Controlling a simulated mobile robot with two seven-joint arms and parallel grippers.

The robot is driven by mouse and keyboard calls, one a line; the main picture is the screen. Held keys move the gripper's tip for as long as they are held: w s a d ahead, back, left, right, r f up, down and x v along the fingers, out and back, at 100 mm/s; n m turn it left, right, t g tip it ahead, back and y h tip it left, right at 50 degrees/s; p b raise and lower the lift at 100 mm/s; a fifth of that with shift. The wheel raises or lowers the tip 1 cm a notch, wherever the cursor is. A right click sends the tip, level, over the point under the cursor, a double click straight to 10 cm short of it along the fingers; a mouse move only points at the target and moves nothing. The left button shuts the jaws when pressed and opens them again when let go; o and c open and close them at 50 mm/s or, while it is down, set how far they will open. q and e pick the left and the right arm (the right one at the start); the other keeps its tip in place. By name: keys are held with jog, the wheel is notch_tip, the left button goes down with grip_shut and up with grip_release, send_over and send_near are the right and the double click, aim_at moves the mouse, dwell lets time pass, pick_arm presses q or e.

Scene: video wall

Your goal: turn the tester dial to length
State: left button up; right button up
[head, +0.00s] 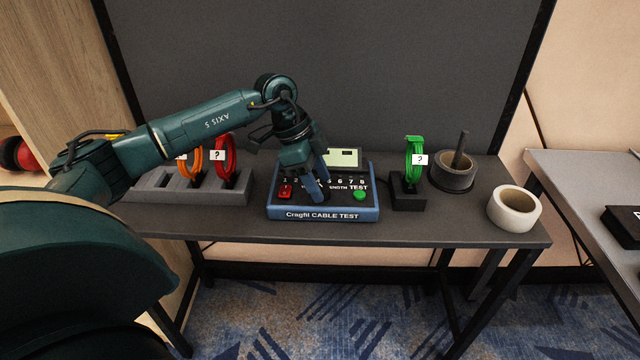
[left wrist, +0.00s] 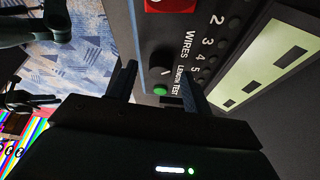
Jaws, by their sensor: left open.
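The cable tester (head: 330,213) is a blue and black box on the dark table, with a red switch (head: 286,191), a green button (head: 359,195) and a pale display (head: 343,157). My left gripper (head: 318,192) reaches down over the middle of its panel, pointing at the dial area, and hides the dial in the head view. In the left wrist view the black round dial (left wrist: 161,57) shows ahead of the fingers, near the words WIRES and LENGTH. My left gripper (left wrist: 158,88) is open there, with a finger on either side of the dial. Contact cannot be told.
A rack (head: 172,193) with orange (head: 191,161) and red cable coils (head: 226,157) stands left of the tester. A green coil (head: 414,160) on a stand, a dark tape roll (head: 452,176) and a white roll (head: 514,209) are to the right. The table's front edge (head: 400,239) is close.

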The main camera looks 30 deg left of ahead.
pick_arm(q)
jog(key=shift+w+d+f, duration=0.1)
jog(key=shift+d+f, duration=0.1)
jog(key=shift+f, duration=0.25)
jog(key=c, duration=1)
